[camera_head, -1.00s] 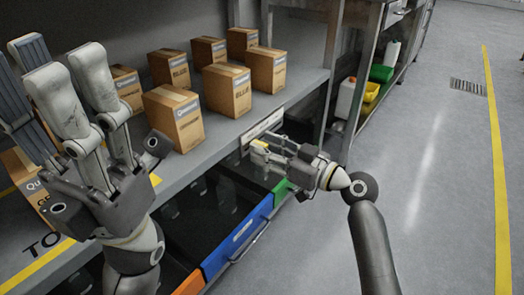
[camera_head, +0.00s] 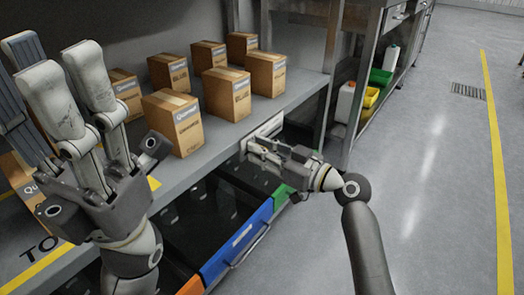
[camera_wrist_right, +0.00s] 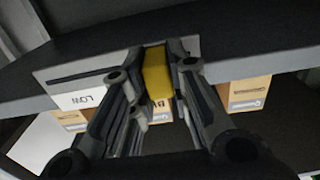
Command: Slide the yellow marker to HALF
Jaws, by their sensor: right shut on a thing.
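The yellow marker (camera_wrist_right: 156,72) shows in the right wrist view, between the fingertips of my right gripper (camera_wrist_right: 158,75). The fingers are shut on its sides. It sits at a pale label strip (camera_wrist_right: 88,82) on the shelf's front edge; a white label reading LOW, upside down, is on the strip. In the head view the strip (camera_head: 266,129) is partly covered by my right gripper (camera_head: 257,150), and the marker is hidden by the fingers. My left gripper (camera_head: 62,78) is raised at the left with its fingers apart, empty.
Several cardboard boxes (camera_head: 174,122) stand on the grey shelf above the strip. Below it, a drawer with blue (camera_head: 240,239), green (camera_head: 281,196) and orange front panels is near my right gripper. A side rack holds yellow (camera_head: 371,96) and green bins. The floor at right is clear.

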